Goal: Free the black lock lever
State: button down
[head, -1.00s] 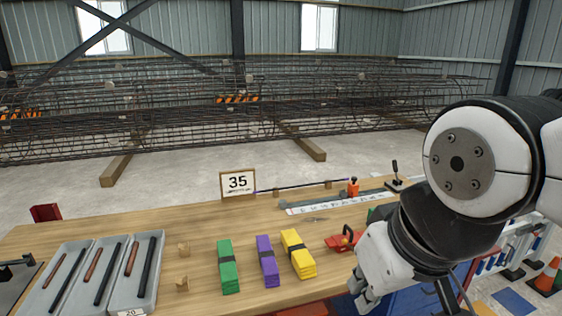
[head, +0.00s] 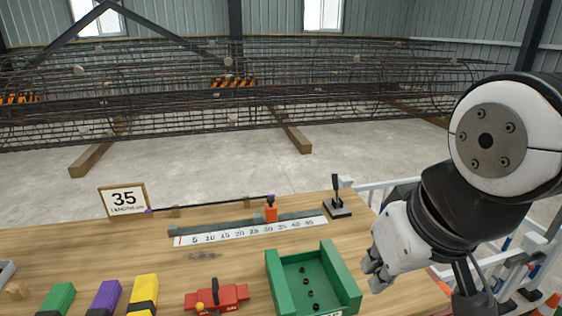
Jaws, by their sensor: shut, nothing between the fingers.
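Two black levers show in the head view, and I cannot tell which one is the lock lever. One is a black upright lever (head: 337,188) on a dark square base, at the back right of the table. The other is a black curved handle (head: 214,291) on a red tool (head: 235,296) lying near the front of the table. My gripper (head: 376,279) hangs at the table's right side, just right of the green tray (head: 355,290). It is shut and empty, apart from both levers.
A ruler strip (head: 250,232) with an orange block (head: 271,210) and a thin rod lies at the back, beside a "35" sign (head: 124,200). Green (head: 57,299), purple (head: 105,297) and yellow (head: 144,290) bundles stand front left. White railings (head: 500,254) stand right.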

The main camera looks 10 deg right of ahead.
aim_at(335, 177)
jog(key=i+l, duration=0.1)
jog(key=l, duration=0.3)
jog(key=i+l, duration=0.1)
jog(key=l, duration=0.3)
jog(key=i+l, duration=0.1)
jog(key=l, duration=0.3)
